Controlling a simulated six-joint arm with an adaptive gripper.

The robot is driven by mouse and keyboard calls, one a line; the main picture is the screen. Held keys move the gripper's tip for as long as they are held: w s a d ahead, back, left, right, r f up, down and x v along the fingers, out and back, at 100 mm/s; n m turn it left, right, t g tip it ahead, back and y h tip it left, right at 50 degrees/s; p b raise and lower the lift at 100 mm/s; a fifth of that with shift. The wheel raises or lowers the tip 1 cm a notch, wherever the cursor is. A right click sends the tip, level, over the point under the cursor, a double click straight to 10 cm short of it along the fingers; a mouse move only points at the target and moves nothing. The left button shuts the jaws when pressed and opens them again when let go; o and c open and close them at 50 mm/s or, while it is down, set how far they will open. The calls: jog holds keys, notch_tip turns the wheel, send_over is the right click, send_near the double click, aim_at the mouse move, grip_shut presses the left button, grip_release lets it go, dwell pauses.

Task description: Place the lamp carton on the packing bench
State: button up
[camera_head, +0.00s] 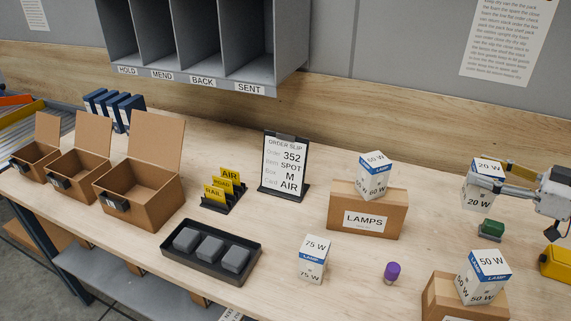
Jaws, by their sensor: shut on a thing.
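My gripper (492,178), at the right of the head view, is shut on a white and blue lamp carton marked 20 W (478,195). The carton looks upright and appears to be held above the packing bench (360,275); the exact height cannot be told. A 75 W lamp carton (313,262) stands on the bench at front middle. Another 50 W carton (486,272) sits on a brown box (440,302) at front right.
A green block (491,230), a purple item (391,272) and a yellow object (556,263) are near the gripper. An order slip stand (284,165) reads 352, SPOT, M, AIR. Card holder (222,192), black tray (210,275) and open brown boxes (150,205) occupy the left.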

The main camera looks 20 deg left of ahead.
notch_tip(320, 180, up, 10)
jog(key=shift+r, duration=0.1)
jog(key=w+a+n+g, duration=0.2)
jog(key=a, duration=2.6)
jog(key=s+a+g, duration=0.1)
jog(key=s+a, duration=0.2)
jog(key=a, duration=0.6)
jog(key=s+a+n+g, duration=0.1)
jog(key=s+a, duration=0.3)
jog(key=a, duration=0.5)
jog(key=s+a+y, duration=0.1)
jog(key=s+a, duration=0.3)
jog(key=a, duration=0.6)
jog(key=shift+f+n+g, duration=0.3)
jog(key=shift+g, duration=0.1)
notch_tip(320, 180, down, 18)
jog(key=shift+r, duration=0.25)
jog(key=shift+f, duration=0.3)
jog(key=shift+f, duration=3.1)
